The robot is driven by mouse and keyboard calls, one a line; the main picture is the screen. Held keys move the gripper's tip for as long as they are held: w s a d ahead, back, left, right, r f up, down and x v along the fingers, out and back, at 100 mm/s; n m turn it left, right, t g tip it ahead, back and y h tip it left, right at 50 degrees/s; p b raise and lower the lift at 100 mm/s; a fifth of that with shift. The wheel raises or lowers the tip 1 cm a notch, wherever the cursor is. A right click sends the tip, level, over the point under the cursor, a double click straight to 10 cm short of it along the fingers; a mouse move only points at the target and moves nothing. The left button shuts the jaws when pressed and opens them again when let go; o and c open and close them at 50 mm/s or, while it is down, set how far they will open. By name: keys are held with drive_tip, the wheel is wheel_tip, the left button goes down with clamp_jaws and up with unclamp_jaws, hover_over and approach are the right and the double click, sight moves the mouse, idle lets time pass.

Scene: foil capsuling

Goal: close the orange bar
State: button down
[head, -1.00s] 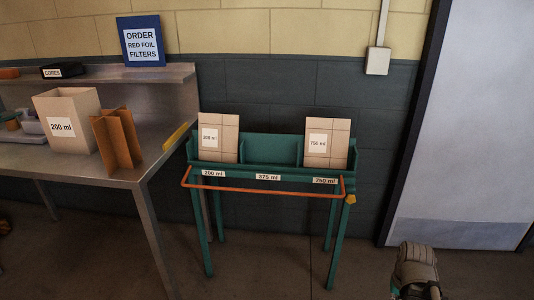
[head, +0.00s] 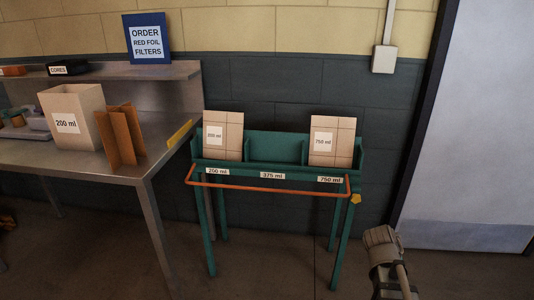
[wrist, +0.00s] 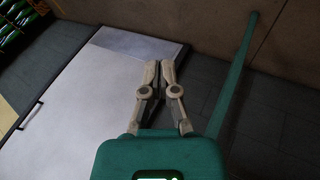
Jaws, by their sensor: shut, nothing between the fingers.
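The orange bar (head: 268,188) runs across the front of the green stand (head: 273,149) in the head view, just below its size labels. Its ends bend back towards the stand's two sides. My gripper (wrist: 160,63) shows in the wrist view with its fingers together and nothing between them. In the head view, part of my arm shows at the lower right, to the right of the stand and apart from the bar. The fingertips cannot be made out there. The bar cannot be made out in the wrist view.
Cartons stand in the stand's left (head: 223,136) and right (head: 331,141) bays; the middle bay looks empty. A metal table (head: 150,170) with an open box (head: 72,118) is at left. A pale door (head: 470,120) is at right. A green pole (wrist: 236,75) crosses the wrist view.

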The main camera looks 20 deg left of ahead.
drive_tip(key=w+a+r+n+t+b, duration=0.1)
drive_tip(key=w+a+r+n+t, duration=0.4)
drive_tip(key=a, duration=0.5)
drive_tip(key=w+a+r+n+t+b, duration=0.1)
drive_tip(key=w+a+r+n+t, duration=0.1)
drive_tip(key=w+a+r+t, duration=0.6)
drive_tip(key=s+a+r+n+t+y, duration=0.1)
drive_tip(key=s+a+n+y, duration=0.1)
drive_tip(key=a, duration=0.7)
drive_tip(key=s+a+r+n+y, duration=0.1)
drive_tip(key=a+n+y, duration=0.3)
drive_tip(key=a, duration=0.5)
drive_tip(key=s+a+r+n+t+y+b, duration=0.1)
drive_tip(key=a+n+y, duration=0.3)
drive_tip(key=a, duration=0.6)
drive_tip(key=shift+s+r+n+t, duration=0.2)
drive_tip(key=shift+s+n+t, duration=0.1)
drive_tip(key=shift+s+n, duration=0.6)
drive_tip(key=shift+w, duration=0.15)
drive_tip(key=p+x, duration=0.3)
drive_tip(key=x, duration=1.1)
drive_tip(key=shift+s, duration=0.25)
